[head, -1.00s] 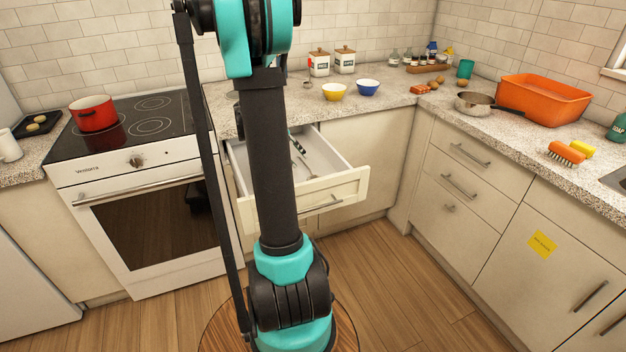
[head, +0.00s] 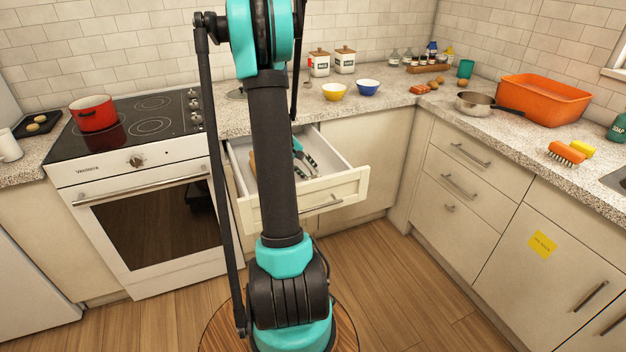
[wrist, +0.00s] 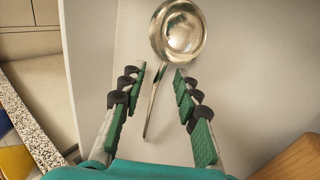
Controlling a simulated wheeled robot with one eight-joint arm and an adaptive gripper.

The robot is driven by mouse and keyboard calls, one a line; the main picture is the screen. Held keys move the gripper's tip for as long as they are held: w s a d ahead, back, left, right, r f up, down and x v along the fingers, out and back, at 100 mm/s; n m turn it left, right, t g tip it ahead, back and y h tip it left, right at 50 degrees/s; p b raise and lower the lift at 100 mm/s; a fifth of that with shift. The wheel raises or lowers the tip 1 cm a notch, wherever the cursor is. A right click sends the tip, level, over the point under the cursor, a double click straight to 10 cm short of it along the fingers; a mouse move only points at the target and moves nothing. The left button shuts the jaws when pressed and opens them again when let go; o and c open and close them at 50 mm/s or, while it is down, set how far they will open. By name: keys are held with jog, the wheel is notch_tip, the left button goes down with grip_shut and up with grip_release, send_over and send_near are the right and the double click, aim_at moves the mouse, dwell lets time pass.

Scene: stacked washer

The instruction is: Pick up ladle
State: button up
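The ladle (wrist: 179,32) is shiny metal and lies in the open drawer. In the wrist view its round bowl is at the top, and its thin handle runs down between my fingers. My gripper (wrist: 160,76) is open, one finger on each side of the handle, with gaps on both sides; I cannot tell how far above the handle the fingers are. In the head view my gripper (head: 306,160) shows over the drawer (head: 330,187), partly behind my arm. The ladle cannot be made out there.
A wooden item (wrist: 296,160) lies in the drawer at the wrist view's lower right. The drawer wall (wrist: 85,60) runs close to the left finger. A yellow bowl (head: 333,91) and a blue bowl (head: 368,87) stand on the counter behind. The stove (head: 140,170) is at left.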

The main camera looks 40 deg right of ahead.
grip_shut()
dwell(0.3)
